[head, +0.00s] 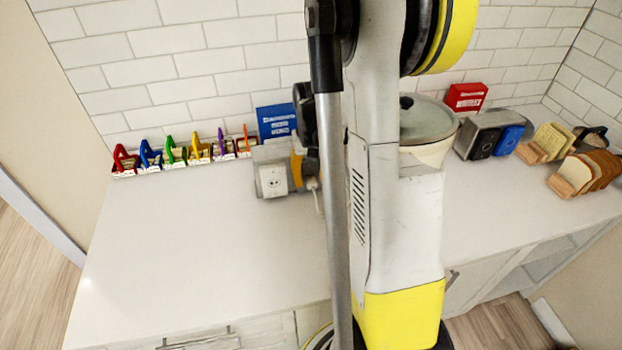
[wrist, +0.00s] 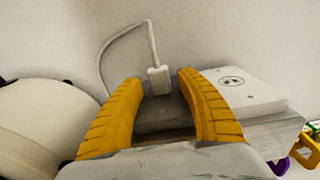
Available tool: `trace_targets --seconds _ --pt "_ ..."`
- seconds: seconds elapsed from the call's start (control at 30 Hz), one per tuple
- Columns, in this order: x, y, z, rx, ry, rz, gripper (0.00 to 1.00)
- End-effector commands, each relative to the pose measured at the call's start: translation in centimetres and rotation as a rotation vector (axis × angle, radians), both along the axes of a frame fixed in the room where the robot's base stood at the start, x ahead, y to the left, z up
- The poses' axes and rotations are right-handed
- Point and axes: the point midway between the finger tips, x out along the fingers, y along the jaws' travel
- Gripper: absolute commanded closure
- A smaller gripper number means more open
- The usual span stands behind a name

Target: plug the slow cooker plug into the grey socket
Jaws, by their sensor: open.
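In the head view my gripper (head: 298,165) is partly hidden behind my arm, beside the sockets. The slow cooker (head: 428,128), pale with a grey lid, stands behind my arm; its rounded side (wrist: 40,125) shows at left in the wrist view.
A white socket (wrist: 250,92) adjoins the grey one; it also shows in the head view (head: 272,181). Coloured racks (head: 180,153) line the wall at left. A blue box (head: 276,121) stands behind. A toaster (head: 490,135) and bread racks are at right. The left counter (head: 190,250) is clear.

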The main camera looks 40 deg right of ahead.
Motion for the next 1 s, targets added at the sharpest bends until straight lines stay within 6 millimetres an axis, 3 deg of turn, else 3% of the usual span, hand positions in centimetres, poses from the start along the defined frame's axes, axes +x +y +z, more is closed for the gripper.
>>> trace_targets --seconds 0.17,0.53,0.7,1.0 --pt "-0.1 0.0 2.6 0.000 0.000 0.000 0.56" --pt "0.0 0.0 10.2 0.000 0.000 0.000 0.56" --pt "0.0 0.0 11.6 0.000 0.000 0.000 0.56" --pt "0.0 0.0 11.8 0.000 0.000 0.000 0.56"
